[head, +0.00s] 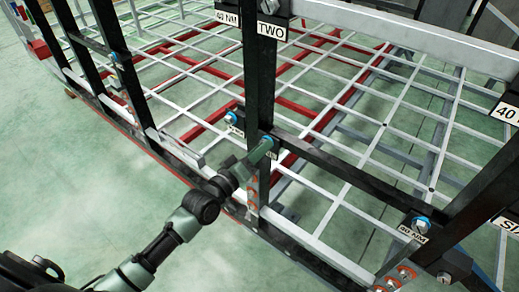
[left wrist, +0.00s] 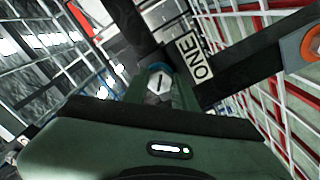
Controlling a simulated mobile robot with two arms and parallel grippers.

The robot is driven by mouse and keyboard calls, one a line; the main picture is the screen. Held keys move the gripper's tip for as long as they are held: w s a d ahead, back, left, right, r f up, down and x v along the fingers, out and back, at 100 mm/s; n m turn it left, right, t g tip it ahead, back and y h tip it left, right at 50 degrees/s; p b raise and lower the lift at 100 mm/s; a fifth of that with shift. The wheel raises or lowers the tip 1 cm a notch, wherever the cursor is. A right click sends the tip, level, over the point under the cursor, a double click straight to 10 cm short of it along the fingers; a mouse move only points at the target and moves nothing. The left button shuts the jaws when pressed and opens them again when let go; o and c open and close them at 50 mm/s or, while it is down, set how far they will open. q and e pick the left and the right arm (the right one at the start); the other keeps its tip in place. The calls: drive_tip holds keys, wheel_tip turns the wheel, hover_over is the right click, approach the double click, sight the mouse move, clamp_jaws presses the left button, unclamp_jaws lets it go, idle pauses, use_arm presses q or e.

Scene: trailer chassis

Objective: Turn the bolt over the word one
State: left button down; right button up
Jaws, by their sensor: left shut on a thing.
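The bolt (left wrist: 159,80) has a silver head with a blue ring and sits on a black upright of the chassis frame, next to the label ONE (left wrist: 195,56) in the left wrist view. My left gripper (left wrist: 157,96) has its two green fingers on either side of the bolt head, shut on it. In the head view my left gripper (head: 264,150) reaches the bolt on the black post, and the blue ring (head: 271,140) just shows at its tips. The label there is mostly hidden by the gripper. My right gripper is in neither view.
Another blue-ringed bolt (head: 232,117) is just left of the post. A bolt (head: 421,222) with a 40 NM label sits at right. The label TWO (head: 271,31) is higher on the post. Black bars and a white grid surround the gripper; green floor is open at left.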

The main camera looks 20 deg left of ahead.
use_arm(q)
drive_tip(key=c, duration=1.4)
unclamp_jaws()
drive_tip(key=shift+w+r, duration=0.1)
drive_tip(key=shift+r, duration=0.25)
drive_tip(key=shift+o, duration=1.4)
drive_tip(key=shift+w+d+f, duration=0.1)
drive_tip(key=b+v, duration=0.2)
drive_tip(key=v, duration=0.5)
drive_tip(key=shift+s+f, duration=0.15)
drive_tip(key=shift+s, duration=0.1)
